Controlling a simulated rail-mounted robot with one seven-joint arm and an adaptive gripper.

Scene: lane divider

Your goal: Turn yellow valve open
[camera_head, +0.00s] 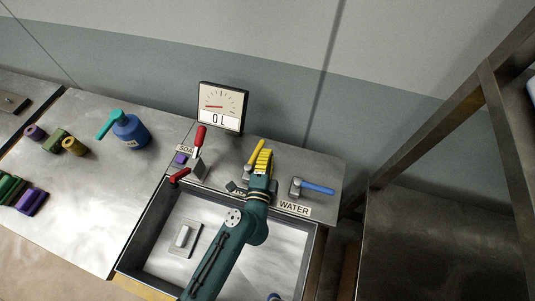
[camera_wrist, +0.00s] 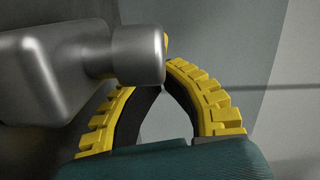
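The yellow valve handle (camera_head: 256,151) stands up from its grey fitting behind the sink, beside the fingers of my gripper (camera_head: 264,160). In the wrist view my gripper (camera_wrist: 165,84) has its two yellow-ribbed fingers curved together, with the tips meeting or nearly so. A grey metal valve body (camera_wrist: 60,65) with a round end fills the left of that view and covers part of the left finger. A small bit of yellow shows behind the round end; I cannot tell whether it is the handle. Nothing is seen held between the fingers.
A blue-handled valve (camera_head: 315,188) lies right of my gripper, by the WATER label (camera_head: 294,208). A red-handled valve (camera_head: 198,146) stands left. A gauge (camera_head: 221,106) reading 0L stands behind. The sink (camera_head: 150,225) lies below my arm.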

